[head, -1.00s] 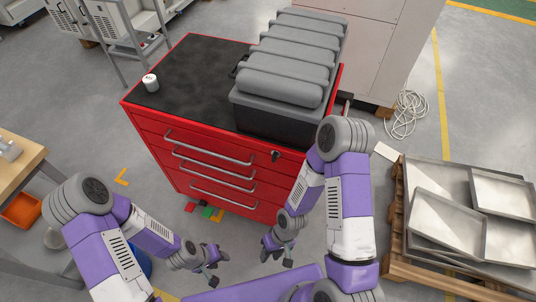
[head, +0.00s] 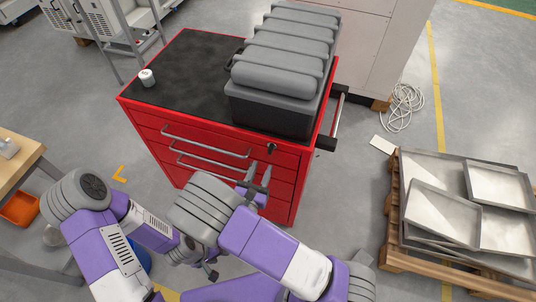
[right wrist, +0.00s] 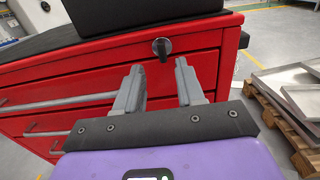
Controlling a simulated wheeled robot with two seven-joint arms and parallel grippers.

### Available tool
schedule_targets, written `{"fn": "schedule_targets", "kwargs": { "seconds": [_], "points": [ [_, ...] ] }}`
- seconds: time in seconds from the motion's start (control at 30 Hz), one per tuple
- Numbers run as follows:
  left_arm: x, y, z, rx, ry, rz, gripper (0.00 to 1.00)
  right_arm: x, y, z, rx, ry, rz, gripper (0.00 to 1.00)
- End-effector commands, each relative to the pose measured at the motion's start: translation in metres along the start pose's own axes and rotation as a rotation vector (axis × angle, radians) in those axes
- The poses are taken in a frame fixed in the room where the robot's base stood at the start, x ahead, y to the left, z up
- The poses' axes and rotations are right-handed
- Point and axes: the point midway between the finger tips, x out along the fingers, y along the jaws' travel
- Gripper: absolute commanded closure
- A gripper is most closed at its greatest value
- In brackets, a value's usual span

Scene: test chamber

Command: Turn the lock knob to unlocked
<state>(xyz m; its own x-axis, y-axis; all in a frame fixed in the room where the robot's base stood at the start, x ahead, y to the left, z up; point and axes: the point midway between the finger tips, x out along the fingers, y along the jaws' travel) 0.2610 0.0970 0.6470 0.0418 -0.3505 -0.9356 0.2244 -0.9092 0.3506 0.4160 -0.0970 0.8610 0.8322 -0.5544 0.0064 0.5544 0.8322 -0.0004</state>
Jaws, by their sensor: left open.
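The lock knob (head: 271,148) is a small dark knob at the upper right of the red cabinet's (head: 150,114) drawer front. It also shows in the right wrist view (right wrist: 161,47), its grip bar roughly upright. My right gripper (head: 259,173) is open and empty, just in front of the cabinet and below the knob in the head view. In the right wrist view its two fingers (right wrist: 158,68) are apart, and the knob shows between and beyond their tips, not touched. My left gripper (head: 210,273) is low in front of the cabinet, open, partly hidden behind my right arm.
A black case with grey ribbed lid (head: 280,70) and a small white object (head: 147,78) stand on the cabinet. Long drawer handles (head: 207,142) stick out below the knob. A pallet (head: 391,215) with metal trays lies to the right.

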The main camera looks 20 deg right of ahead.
Motion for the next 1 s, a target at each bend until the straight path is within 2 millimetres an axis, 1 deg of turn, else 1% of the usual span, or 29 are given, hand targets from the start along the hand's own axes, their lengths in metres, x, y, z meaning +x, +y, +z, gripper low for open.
{"fn": "schedule_targets", "kwargs": {
  "seconds": [0.03,0.2,0.3,0.4,0.53,0.77,1.0],
  "points": [
    [0.002,-0.001,0.000,0.000,0.000,0.000,0.57,0.008,-0.001,-0.001,0.001,0.001,-0.005,0.62],
    [0.006,-0.002,0.000,0.000,0.000,0.000,0.57,0.036,-0.002,-0.002,0.002,0.003,-0.008,0.62],
    [0.008,-0.003,0.000,0.000,0.000,0.000,0.57,0.050,-0.002,-0.002,0.002,0.004,-0.008,0.62],
    [0.009,-0.003,0.000,0.000,0.000,0.000,0.57,0.059,-0.002,-0.002,0.002,0.004,-0.007,0.62],
    [0.009,-0.003,0.000,0.000,0.000,0.000,0.57,0.065,-0.002,-0.002,0.000,0.006,-0.006,0.62],
    [0.009,-0.003,0.000,0.000,0.000,0.000,0.57,0.065,-0.002,-0.002,0.000,0.006,-0.006,0.62],
    [0.009,-0.003,0.000,0.000,0.000,0.000,0.57,0.065,-0.002,-0.002,0.000,0.006,-0.006,0.98]
  ]
}}
